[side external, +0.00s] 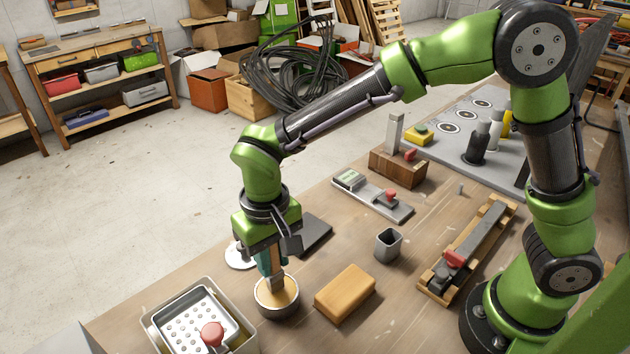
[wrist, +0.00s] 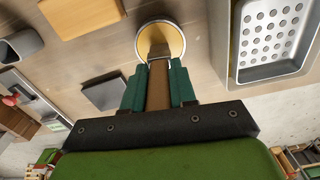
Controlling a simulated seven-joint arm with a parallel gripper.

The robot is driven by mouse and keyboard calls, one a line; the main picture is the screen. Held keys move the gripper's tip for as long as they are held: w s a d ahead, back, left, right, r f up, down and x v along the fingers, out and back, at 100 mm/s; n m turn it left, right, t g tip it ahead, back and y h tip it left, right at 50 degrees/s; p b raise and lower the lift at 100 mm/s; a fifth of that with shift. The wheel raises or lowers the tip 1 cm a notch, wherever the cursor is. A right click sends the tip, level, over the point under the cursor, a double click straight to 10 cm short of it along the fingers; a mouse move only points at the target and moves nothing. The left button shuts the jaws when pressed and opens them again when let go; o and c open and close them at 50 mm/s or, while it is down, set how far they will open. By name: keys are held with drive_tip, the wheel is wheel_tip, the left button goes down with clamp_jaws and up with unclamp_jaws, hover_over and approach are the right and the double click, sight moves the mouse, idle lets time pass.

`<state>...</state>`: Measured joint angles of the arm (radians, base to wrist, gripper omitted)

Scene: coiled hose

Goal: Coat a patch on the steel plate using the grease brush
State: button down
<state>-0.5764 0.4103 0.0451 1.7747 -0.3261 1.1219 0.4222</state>
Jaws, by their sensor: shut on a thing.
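My gripper (side external: 268,264) points down over a round tin (side external: 278,309) with a pale yellow filling near the table's front edge. Its teal fingers are shut on the brown handle of the grease brush (wrist: 158,88). The brush's lower end reaches into the tin (wrist: 178,40); whether its bristles touch the filling is hard to tell. A dark grey flat plate (side external: 315,236), probably the steel plate, lies behind the gripper, partly hidden by it in the side view. It also shows left of the fingers in the wrist view (wrist: 107,92).
A perforated metal tray (side external: 187,326) with a red knob stands left of the tin. A tan block (side external: 345,292) lies to its right, with a grey square cup (side external: 388,245) beyond. A white disc (side external: 238,257) lies by the plate. A clamp rail (side external: 467,250) stands farther right.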

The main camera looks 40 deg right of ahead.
drive_tip(key=shift+f, duration=0.5)
idle(1.0)
drive_tip(key=shift+r, duration=3.6)
